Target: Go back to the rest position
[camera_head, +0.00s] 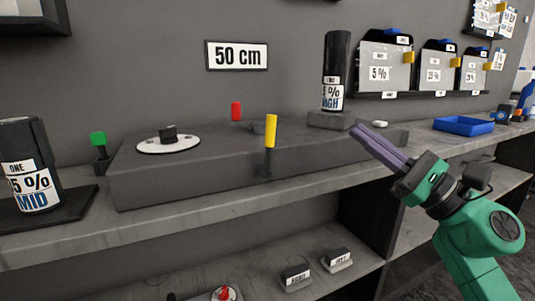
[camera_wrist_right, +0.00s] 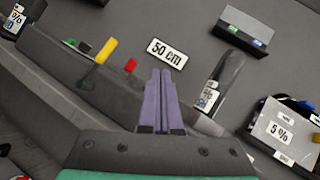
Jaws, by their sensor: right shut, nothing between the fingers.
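My right gripper (camera_head: 366,137) is a green arm with purple fingers, in the head view at the right, in front of the grey raised block (camera_head: 200,185) on the bench. Its fingers lie together, with nothing between them. In the right wrist view the purple fingers (camera_wrist_right: 161,78) are shut side by side and point toward the wall. They look apart from the black roll (camera_head: 337,65) labelled "5 %" and "HIGH", which stands upright left of the gripper. My left gripper is not in view.
A yellow-topped peg (camera_head: 271,131), a red tab (camera_head: 236,111) and a white disc (camera_head: 168,145) are on or by the block. A roll labelled "MID" (camera_head: 30,170) stands at left. A blue tray (camera_head: 463,126) lies at right. Labelled holders (camera_head: 385,65) hang on the wall.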

